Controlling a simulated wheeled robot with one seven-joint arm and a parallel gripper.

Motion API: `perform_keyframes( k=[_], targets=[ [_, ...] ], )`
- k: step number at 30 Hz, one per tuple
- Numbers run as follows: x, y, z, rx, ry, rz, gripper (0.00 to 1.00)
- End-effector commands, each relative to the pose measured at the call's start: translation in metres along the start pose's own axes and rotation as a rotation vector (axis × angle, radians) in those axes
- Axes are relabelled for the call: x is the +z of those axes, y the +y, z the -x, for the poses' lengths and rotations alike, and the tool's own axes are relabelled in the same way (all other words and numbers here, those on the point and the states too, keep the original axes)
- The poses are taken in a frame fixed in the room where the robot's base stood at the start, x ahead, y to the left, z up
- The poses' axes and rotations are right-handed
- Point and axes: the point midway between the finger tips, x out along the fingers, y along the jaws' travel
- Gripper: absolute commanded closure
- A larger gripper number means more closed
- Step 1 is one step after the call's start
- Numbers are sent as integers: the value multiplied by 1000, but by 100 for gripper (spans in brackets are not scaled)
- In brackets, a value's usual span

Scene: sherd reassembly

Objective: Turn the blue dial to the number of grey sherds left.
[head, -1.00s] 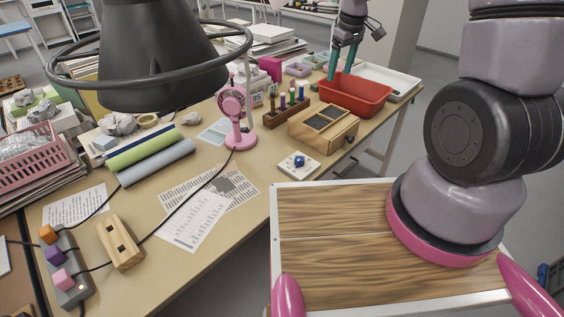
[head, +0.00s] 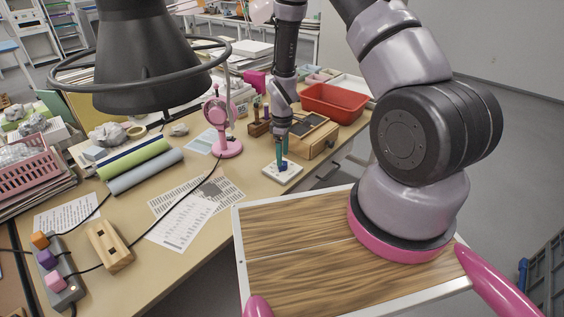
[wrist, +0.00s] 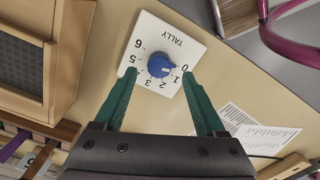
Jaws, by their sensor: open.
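The blue dial (wrist: 159,65) sits on a white square plate (wrist: 146,39) marked TALLY, with numbers around the knob. Its small pale mark appears to face the 0. In the head view the dial (head: 284,166) is on the desk's right edge, partly behind my fingers. My gripper (head: 281,153) is over it, pointing down, with teal fingers. In the wrist view my gripper (wrist: 158,73) is open, one finger on each side of the knob, with gaps visible. I cannot tell how far down the tips reach. No grey sherds can be made out clearly.
A wooden drawer box (head: 309,136) and red tray (head: 335,102) stand behind the dial. A pink fan (head: 222,125) is to its left. Printed sheets (head: 186,220) lie front left; one bears a dark grey patch. A black lamp (head: 140,60) hangs over the desk's left.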

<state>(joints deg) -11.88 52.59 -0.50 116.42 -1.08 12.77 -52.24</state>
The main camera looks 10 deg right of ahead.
Motion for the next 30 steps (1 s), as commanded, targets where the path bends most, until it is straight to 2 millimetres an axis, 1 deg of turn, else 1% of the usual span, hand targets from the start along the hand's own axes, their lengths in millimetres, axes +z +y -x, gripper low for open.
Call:
perform_keyframes(
  k=[1, 6, 11, 17, 18, 20, 21, 23, 24, 30],
  targets=[
    [1, 0, -10, -1, -2, 0, 27],
    [0, 0, -29, 0, 0, 0, 27],
    [0, 0, -35, 0, 0, -1, 27],
    [0, 0, -35, 1, 0, -1, 27],
    [0, 0, -35, 1, 0, -1, 31],
    [0, 0, -35, 1, 0, -1, 54],
    [0, 0, -35, 1, 0, -1, 69],
    [0, 0, -35, 1, 0, -1, 92],
    [0, 0, -35, 1, 0, -1, 100],
    [0, 0, -35, 1, 0, -9, 100]
  ],
)
